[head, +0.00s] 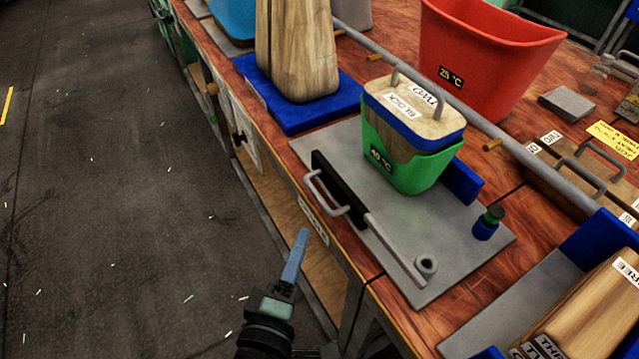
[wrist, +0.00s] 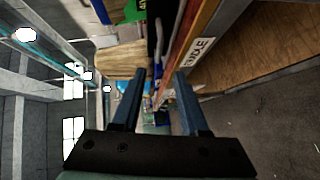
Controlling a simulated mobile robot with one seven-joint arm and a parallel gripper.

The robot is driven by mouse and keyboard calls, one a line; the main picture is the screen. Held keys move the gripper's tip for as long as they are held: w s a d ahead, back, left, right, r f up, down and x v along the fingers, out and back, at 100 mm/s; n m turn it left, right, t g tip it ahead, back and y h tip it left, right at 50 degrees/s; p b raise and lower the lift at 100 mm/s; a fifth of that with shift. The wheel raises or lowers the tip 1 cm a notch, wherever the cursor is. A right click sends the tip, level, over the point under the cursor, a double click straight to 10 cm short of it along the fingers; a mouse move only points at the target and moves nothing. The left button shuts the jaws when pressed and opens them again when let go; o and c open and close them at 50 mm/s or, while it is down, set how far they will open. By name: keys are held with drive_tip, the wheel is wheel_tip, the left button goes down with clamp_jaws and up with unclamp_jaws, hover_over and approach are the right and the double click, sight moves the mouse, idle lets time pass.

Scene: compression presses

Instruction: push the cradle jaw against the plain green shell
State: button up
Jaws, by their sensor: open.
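The green shell (head: 408,172) stands upright on a grey plate (head: 450,240), with a "40 °C" label on its front and a wooden block (head: 410,103) with a handle seated in it. The cradle jaw (head: 336,188) is a black upright bar with a grey handle (head: 325,196) on the plate's near left side, apart from the shell. A blue stop (head: 462,181) stands close behind the shell. My gripper (head: 297,250) is in front of the bench edge, below and left of the plate, apart from the jaw handle. In the wrist view the gripper (wrist: 158,80) has its fingers apart with nothing between them.
A blue-green knob (head: 488,222) stands on the plate's right. A red bin (head: 490,60) and a tall wooden block on a blue base (head: 290,115) stand behind. The floor (head: 110,200) at left is clear.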

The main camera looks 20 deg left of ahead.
sight(318, 201)
drive_tip(key=w, duration=0.4)
drive_tip(key=w+a+f, duration=0.1)
drive_tip(key=w, duration=0.7)
drive_tip(key=shift+w+a+f, duration=0.25)
drive_tip(key=shift+f, duration=0.05)
clamp_jaws()
